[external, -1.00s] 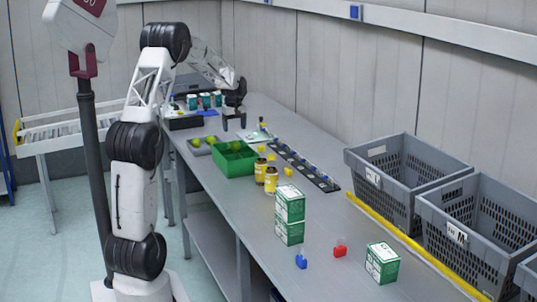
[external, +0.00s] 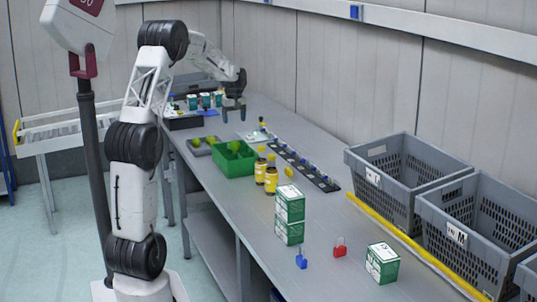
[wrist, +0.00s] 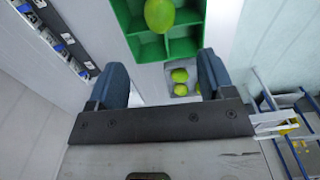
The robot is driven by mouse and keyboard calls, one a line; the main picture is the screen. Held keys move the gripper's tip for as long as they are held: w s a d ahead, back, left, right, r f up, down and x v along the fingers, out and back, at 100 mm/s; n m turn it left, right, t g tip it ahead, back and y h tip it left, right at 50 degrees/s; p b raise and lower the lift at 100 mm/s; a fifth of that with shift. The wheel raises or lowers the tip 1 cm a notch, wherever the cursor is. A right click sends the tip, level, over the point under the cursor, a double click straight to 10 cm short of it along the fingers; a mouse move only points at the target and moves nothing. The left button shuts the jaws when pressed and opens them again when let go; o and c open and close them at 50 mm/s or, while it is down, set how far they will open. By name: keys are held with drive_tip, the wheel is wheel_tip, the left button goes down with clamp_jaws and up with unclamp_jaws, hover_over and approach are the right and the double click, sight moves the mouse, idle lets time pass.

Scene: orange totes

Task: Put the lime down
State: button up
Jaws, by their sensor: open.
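A lime (external: 234,146) rests in the green divided box (external: 236,171) on the bench. In the wrist view the lime (wrist: 159,15) sits at the top centre, over the green box (wrist: 187,47). Several more limes (wrist: 180,76) lie in a small grey tray beside the box; the tray (external: 194,151) shows left of it in the external view. My gripper (external: 234,117) is open and empty above the bench, behind the green box. Its two fingers (wrist: 161,64) are spread wide in the wrist view, with nothing between them.
Yellow-capped jars (external: 270,179) and stacked green-white cartons (external: 289,215) stand in front of the box. A dark strip of small parts (external: 304,167) runs along its right. Large grey totes (external: 405,183) stand at the right.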

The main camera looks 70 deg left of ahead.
idle(0.4)
drive_tip(key=s+d+r+m, duration=0.1)
drive_tip(key=d+r+m, duration=0.2)
drive_tip(key=d, duration=1)
drive_tip(key=s+d+r+m+t, duration=0.1)
drive_tip(key=d+r+m, duration=0.2)
drive_tip(key=d, duration=0.9)
drive_tip(key=s+d+r+m, duration=0.1)
drive_tip(key=d+r+m, duration=0.15)
drive_tip(key=d, duration=1.05)
drive_tip(key=s+d+f+m, duration=0.1)
drive_tip(key=s+d+m, duration=0.2)
drive_tip(key=s+d, duration=0.4)
drive_tip(key=s+d+f+m+t, duration=0.1)
drive_tip(key=s+d+f+m, duration=0.1)
drive_tip(key=s+d, duration=0.6)
drive_tip(key=s+d+f+m, duration=0.1)
drive_tip(key=s+d+m, duration=0.3)
drive_tip(key=s+d, duration=0.4)
drive_tip(key=shift+s+d+f+m+t, duration=0.25)
drive_tip(key=shift+d+m+t, duration=0.1)
drive_tip(key=shift+d, duration=0.9)
